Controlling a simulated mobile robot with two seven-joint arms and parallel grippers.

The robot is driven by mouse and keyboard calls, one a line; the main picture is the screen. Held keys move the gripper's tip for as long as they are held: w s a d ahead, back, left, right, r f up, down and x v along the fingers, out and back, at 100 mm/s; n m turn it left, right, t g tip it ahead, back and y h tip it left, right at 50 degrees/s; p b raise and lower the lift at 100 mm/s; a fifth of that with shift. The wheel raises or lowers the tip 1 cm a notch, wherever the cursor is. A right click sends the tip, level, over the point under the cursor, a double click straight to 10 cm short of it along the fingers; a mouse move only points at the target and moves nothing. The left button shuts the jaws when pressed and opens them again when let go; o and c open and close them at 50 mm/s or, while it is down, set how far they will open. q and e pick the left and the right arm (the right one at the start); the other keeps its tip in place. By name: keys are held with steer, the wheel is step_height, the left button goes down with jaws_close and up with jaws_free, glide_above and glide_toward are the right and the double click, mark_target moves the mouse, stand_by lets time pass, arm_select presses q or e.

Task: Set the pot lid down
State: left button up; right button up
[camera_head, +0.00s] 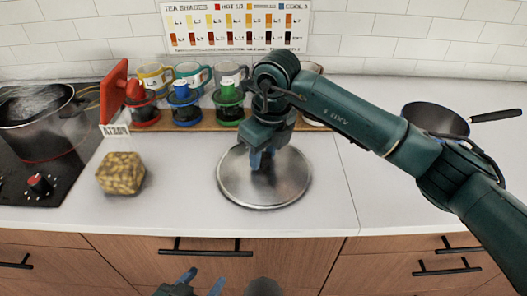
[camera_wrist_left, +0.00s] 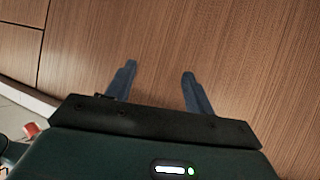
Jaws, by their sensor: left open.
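The pot lid (camera_head: 290,188) is a round grey metal disc with a bright rim, seen in the head view. It is level, at or just above the white counter near its front edge; I cannot tell if it touches. My right gripper (camera_head: 262,164) points down at the lid's middle, its blue fingers close together there. They hide the knob, so I cannot tell whether they grip it. My left gripper (camera_head: 201,284) is open and empty, low in front of the drawers. The left wrist view shows its spread fingers (camera_wrist_left: 158,75) with only wood between them.
A dark pot (camera_head: 38,125) stands on the black stove at left. A patterned brown block (camera_head: 121,173) lies left of the lid. Several cups and coloured holders line a wooden board (camera_head: 210,124) behind. A pan (camera_head: 436,118) sits at right. Counter beside the lid is clear.

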mark_target(270, 169)
steer(key=o, duration=0.3)
steer(key=shift+r, duration=0.1)
steer(key=shift+r, duration=0.25)
steer(key=r, duration=0.4)
steer(key=s+d+r, duration=0.1)
steer(key=r, duration=0.2)
steer(key=r+b, duration=0.1)
steer(key=r, duration=0.3)
steer(key=shift+s+d+r, duration=0.15)
steer(key=shift+r, duration=0.15)
